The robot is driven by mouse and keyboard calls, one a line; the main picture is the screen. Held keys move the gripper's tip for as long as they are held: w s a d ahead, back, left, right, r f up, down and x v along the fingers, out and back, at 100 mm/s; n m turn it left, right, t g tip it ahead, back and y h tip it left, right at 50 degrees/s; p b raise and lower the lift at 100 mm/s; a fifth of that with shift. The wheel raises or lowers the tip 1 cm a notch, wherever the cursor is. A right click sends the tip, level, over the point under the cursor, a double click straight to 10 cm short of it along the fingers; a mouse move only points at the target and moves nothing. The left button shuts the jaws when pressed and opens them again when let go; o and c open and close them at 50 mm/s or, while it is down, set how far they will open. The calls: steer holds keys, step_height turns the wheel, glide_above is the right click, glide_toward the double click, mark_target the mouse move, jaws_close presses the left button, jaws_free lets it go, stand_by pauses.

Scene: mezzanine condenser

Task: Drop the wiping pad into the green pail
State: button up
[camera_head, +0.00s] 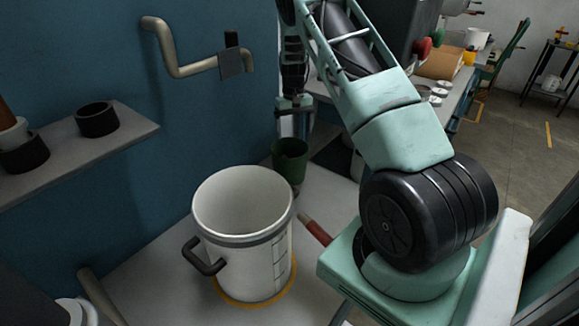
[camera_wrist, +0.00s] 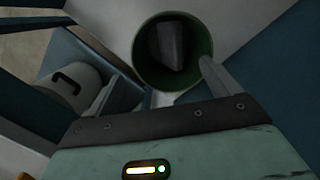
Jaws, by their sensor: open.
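The green pail (camera_head: 290,160) stands beyond the large white bucket, near the blue wall. In the wrist view the green pail (camera_wrist: 141,62) is seen from above, with its mouth open toward me. A grey block, which looks like the wiping pad (camera_wrist: 172,45), lies inside the pail's mouth. My gripper (camera_head: 295,118) is above the pail, pointing down. It is open, and its fingers (camera_wrist: 160,85) show at the near side of the pail, apart from the pad. The pad is hidden in the head view.
A large white bucket (camera_head: 245,210) with a black side handle stands in front of the pail. A shelf (camera_head: 90,150) with black rings is at the left. A bent pipe (camera_head: 175,60) runs along the wall. A cluttered bench (camera_head: 455,95) is at the back right.

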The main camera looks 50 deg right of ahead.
step_height(320, 180, up, 17)
steer(key=w+d, duration=0.1)
steer(key=shift+w+r, duration=0.15)
steer(key=shift+w, duration=0.25)
stand_by(0.4)
